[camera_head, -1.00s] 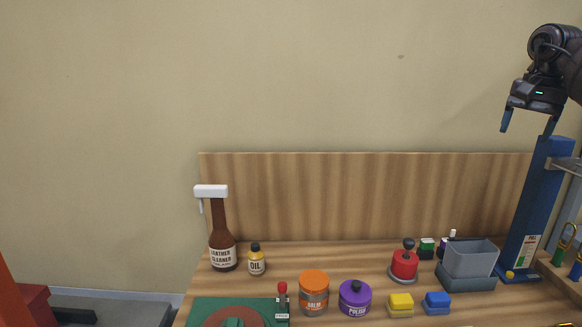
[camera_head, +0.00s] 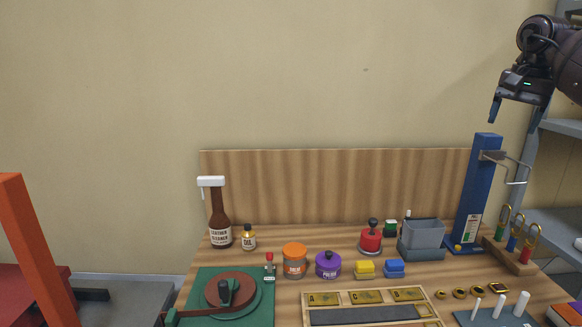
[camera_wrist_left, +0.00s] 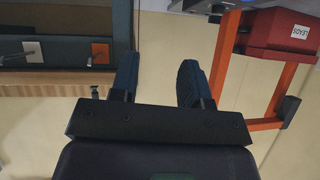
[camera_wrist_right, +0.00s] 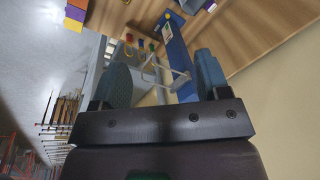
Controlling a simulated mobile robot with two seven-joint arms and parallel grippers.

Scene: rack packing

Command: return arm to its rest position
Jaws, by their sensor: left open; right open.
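My right gripper (camera_head: 515,112) is raised high at the upper right of the head view, above and in front of the blue post (camera_head: 474,190). Its jaws are apart and empty in the right wrist view (camera_wrist_right: 163,80), with the blue post (camera_wrist_right: 178,60) and its wire hook showing between and beyond the fingers. My left gripper is outside the head view. In the left wrist view its fingers (camera_wrist_left: 157,80) are apart with nothing between them.
The wooden bench (camera_head: 400,275) holds bottles, jars, a grey bin (camera_head: 422,233), a green mat (camera_head: 192,290) and a lettered tray (camera_head: 433,308). An orange frame (camera_head: 35,245) stands at left. Grey shelving (camera_head: 560,128) stands at right.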

